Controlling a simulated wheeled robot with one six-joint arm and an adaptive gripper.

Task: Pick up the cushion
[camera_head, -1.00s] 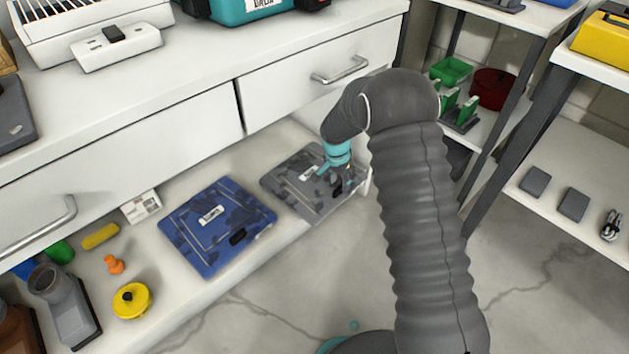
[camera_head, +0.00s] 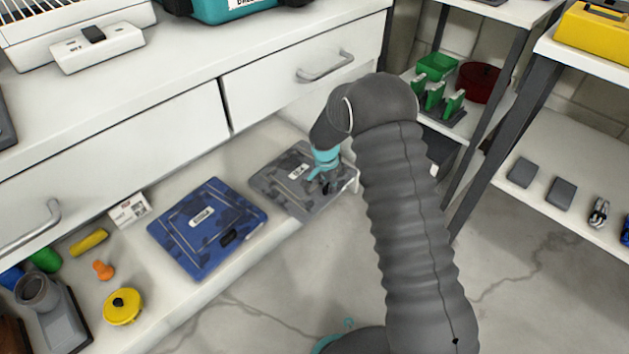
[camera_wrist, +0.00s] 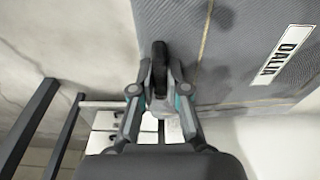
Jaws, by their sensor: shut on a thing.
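The cushion (camera_head: 284,180) is a flat grey patterned pad with a white label and lies on the low white shelf in the head view. In the wrist view the cushion (camera_wrist: 240,50) fills the upper right, and its label reads DALIA. My gripper (camera_head: 322,178) is at the cushion's right front part. In the wrist view my gripper (camera_wrist: 160,88) is shut on the dark handle (camera_wrist: 160,65) at the cushion's edge. I cannot tell whether the cushion is clear of the shelf.
A blue patterned pad (camera_head: 205,240) lies left of the cushion. A yellow round pot (camera_head: 122,307) and several small things are farther left. White drawers (camera_head: 305,80) overhang behind the cushion. A dark-legged shelf unit (camera_head: 505,120) stands to the right. Bare floor (camera_head: 270,310) is in front.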

